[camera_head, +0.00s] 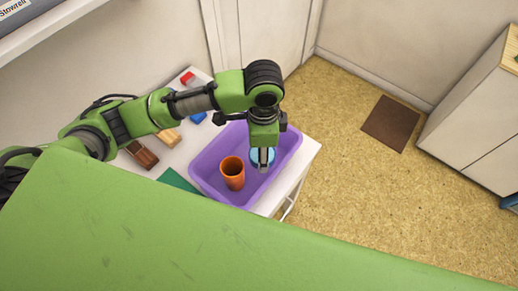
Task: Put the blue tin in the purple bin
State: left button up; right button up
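The purple bin (212,160) stands on a white table. A light blue round thing, which looks like the blue tin (253,154), shows in the right part of the bin, partly hidden behind my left gripper (263,167). My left gripper points down over the bin, with its fingers at the blue tin. I cannot tell whether the fingers grip the tin or whether the tin rests on the bin's floor. My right gripper is not in view.
An orange cup (232,178) stands in the bin, left of my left gripper. Left of the bin are a brown block (142,154), a tan block (168,138), a green flat piece (177,180) and a red and blue item (188,79). A brown mat (390,123) lies on the floor.

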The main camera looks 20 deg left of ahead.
pick_arm(q)
jog(key=w+f, duration=0.1)
jog(key=f, duration=0.1)
jog(key=w+a+f, duration=0.1)
jog(key=w+f, duration=0.1)
jog(key=w+a+f, duration=0.1)
jog(key=w+f, duration=0.1)
jog(key=shift+w+f, duration=0.1)
jog(key=shift+w, duration=0.1)
jog(key=shift+w+f+p, duration=0.1)
jog(key=shift+f+p, duration=0.45)
jog(key=shift+f, duration=1.05)
jog(key=o, duration=1.4)
jog(key=shift+f, duration=0.15)
jog(key=shift+o, duration=0.2)
notch_tip(320, 180, up, 12)
jog(key=b, duration=0.1)
jog(key=shift+r, duration=0.2)
